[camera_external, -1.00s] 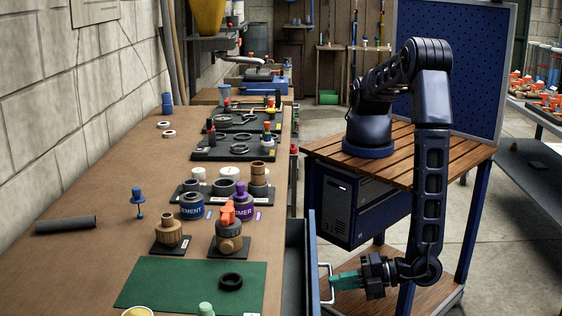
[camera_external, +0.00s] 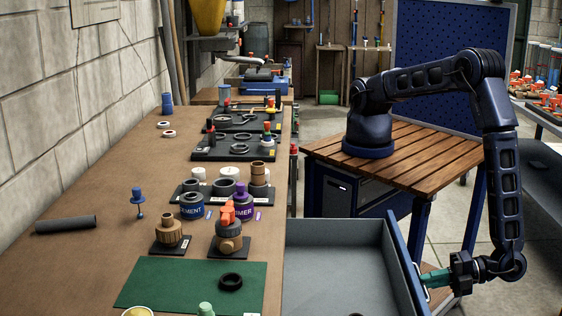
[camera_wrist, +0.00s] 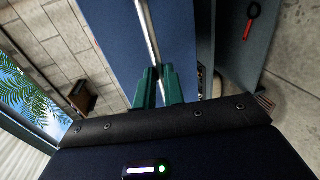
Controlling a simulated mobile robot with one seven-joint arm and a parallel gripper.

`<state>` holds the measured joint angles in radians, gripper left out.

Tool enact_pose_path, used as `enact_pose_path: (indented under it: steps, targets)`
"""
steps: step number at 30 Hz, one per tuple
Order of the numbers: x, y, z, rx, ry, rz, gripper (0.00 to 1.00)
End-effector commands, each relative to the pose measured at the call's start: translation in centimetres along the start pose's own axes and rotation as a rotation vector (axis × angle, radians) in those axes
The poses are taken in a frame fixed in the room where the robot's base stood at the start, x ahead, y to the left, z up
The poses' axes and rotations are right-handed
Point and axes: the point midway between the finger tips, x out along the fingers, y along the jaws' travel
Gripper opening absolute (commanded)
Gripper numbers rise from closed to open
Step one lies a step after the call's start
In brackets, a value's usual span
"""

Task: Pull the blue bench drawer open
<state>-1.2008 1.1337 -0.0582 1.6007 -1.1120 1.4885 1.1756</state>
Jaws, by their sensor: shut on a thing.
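The blue bench drawer (camera_external: 345,255) stands far out from the right side of the workbench in the external view. Its grey inside shows and looks empty. Its blue front panel (camera_wrist: 178,45) fills the middle of the wrist view. A pale metal bar handle (camera_external: 422,283) runs along the front; it also shows in the wrist view (camera_wrist: 148,35). My gripper (camera_external: 432,278) is at the handle, on the outer side of the front. Its green fingers (camera_wrist: 160,85) are shut on the bar in the wrist view.
The workbench (camera_external: 90,265) holds a green mat (camera_external: 175,285), primer and cement cans (camera_external: 192,206), and pipe fittings (camera_external: 170,230). A slatted wooden cart (camera_external: 405,150) stands behind the drawer. Concrete floor lies to the right.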

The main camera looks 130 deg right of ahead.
Motion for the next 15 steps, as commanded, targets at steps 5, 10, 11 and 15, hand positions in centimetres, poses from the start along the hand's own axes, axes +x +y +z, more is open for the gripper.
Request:
enact_pose_path:
  steps: [5,10,11,15]
  targets:
    - [-0.92,-0.22,-0.02,0.0,0.001,-0.001,0.0]
    - [-1.07,-0.25,-0.03,0.0,0.001,-0.001,0.0]
    - [-1.07,-0.25,-0.03,0.0,0.001,-0.001,0.0]
    - [-1.06,-0.24,-0.04,0.0,0.001,-0.001,0.0]
